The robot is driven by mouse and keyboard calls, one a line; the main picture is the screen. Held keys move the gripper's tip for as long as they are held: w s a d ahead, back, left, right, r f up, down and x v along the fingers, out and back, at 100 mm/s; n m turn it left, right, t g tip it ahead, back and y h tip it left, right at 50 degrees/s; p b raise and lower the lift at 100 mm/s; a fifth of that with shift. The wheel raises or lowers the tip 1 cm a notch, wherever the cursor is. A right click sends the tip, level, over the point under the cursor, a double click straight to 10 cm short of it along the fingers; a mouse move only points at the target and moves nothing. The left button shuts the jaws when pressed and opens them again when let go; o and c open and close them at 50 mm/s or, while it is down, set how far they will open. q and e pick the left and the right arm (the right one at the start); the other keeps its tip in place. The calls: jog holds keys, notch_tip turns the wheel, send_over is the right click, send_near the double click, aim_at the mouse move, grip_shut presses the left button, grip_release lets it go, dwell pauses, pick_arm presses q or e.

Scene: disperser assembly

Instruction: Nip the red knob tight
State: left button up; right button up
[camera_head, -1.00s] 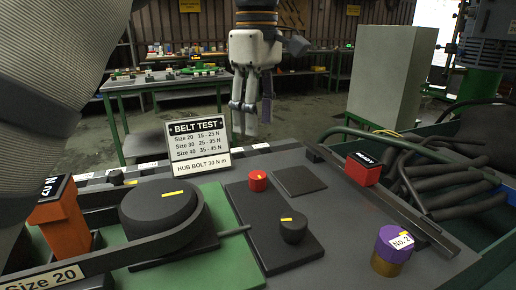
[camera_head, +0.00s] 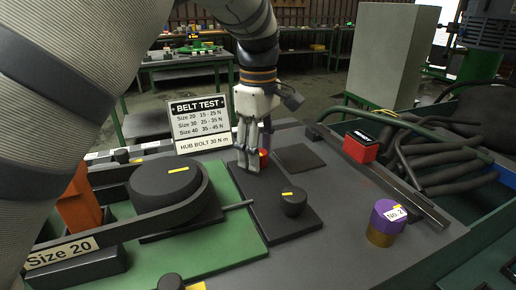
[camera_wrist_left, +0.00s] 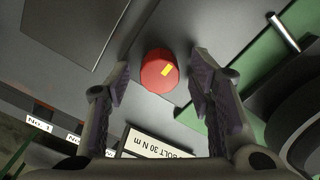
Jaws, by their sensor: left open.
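The red knob (camera_head: 264,158) is a short round cap with a yellow mark, on the dark plate just behind my left gripper (camera_head: 250,160) in the head view, which partly hides it. In the left wrist view the red knob (camera_wrist_left: 160,70) lies ahead of the fingertips, between their lines. My left gripper (camera_wrist_left: 160,88) is open there, with a finger on either side and nothing held. I see a gap between each finger and the knob. My right gripper is not in view.
A black knob (camera_head: 293,201) stands on the same plate (camera_head: 272,222). The belt test sign (camera_head: 200,124) stands close behind left of the gripper. A belted black pulley (camera_head: 165,184) is at left, a purple-topped cylinder (camera_head: 387,219) and red READY block (camera_head: 361,146) at right.

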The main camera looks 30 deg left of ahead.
pick_arm(q)
grip_shut()
jog(key=c, duration=1.1)
grip_release()
jog(key=shift+c, duration=0.2)
jog(key=m, duration=0.9)
jog(key=shift+w+m, duration=0.1)
jog(key=shift+m, duration=0.2)
jog(key=m, duration=1)
jog(key=shift+d+m, duration=0.1)
jog(key=shift+m, duration=1.9)
jog(key=shift+f+m, duration=0.1)
jog(key=shift+m, duration=0.2)
